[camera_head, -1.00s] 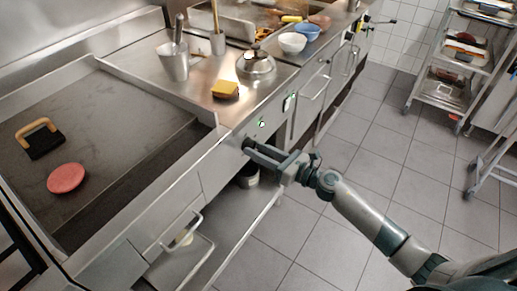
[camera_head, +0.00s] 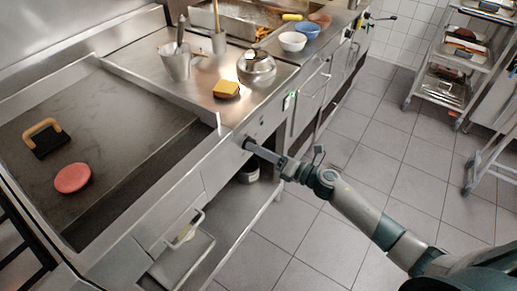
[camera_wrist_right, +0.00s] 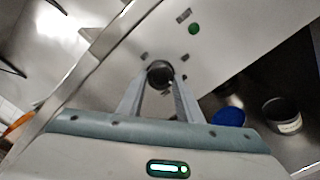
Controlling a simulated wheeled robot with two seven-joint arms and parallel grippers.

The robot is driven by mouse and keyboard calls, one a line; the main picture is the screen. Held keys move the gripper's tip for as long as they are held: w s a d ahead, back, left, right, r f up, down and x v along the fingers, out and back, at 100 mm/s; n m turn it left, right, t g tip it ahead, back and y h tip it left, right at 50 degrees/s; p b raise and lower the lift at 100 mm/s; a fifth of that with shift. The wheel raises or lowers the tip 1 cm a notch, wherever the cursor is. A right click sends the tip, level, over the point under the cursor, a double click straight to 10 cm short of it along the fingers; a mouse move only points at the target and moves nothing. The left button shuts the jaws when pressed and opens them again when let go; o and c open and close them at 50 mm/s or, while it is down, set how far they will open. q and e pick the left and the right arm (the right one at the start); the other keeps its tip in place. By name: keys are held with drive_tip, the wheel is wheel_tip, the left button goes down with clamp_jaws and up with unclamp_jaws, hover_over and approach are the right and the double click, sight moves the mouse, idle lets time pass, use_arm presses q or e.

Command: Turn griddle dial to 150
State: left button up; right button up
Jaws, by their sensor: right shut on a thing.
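The griddle (camera_head: 120,110) has a flat dark plate at the left of the head view, with a steel front panel. Its dial (camera_head: 248,142) is a small dark round knob on that panel. My right gripper (camera_head: 255,148) reaches it from the right, with its fingers seen nearly edge-on. In the right wrist view the dial (camera_wrist_right: 160,72) sits between the two fingertips of my right gripper (camera_wrist_right: 160,84), which is shut on it. No scale or number on the dial is readable. My left gripper is not in view.
A red round patty (camera_head: 69,178) and a black press (camera_head: 43,139) with a wooden handle lie on the griddle.

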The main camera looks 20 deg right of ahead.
drive_tip(key=o, duration=1)
drive_tip(key=shift+o, duration=0.2)
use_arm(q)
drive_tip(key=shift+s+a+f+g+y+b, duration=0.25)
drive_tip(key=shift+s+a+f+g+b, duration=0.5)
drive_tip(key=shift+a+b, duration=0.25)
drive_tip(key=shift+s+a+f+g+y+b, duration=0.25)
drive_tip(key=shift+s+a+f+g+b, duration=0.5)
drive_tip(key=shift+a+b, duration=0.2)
use_arm(e)
drive_tip(key=v, duration=1.7)
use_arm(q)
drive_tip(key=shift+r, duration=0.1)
use_arm(e)
drive_tip(key=shift+s+d, duration=0.15)
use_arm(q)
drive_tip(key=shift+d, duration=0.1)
use_arm(e)
drive_tip(key=shift+f, duration=0.1)
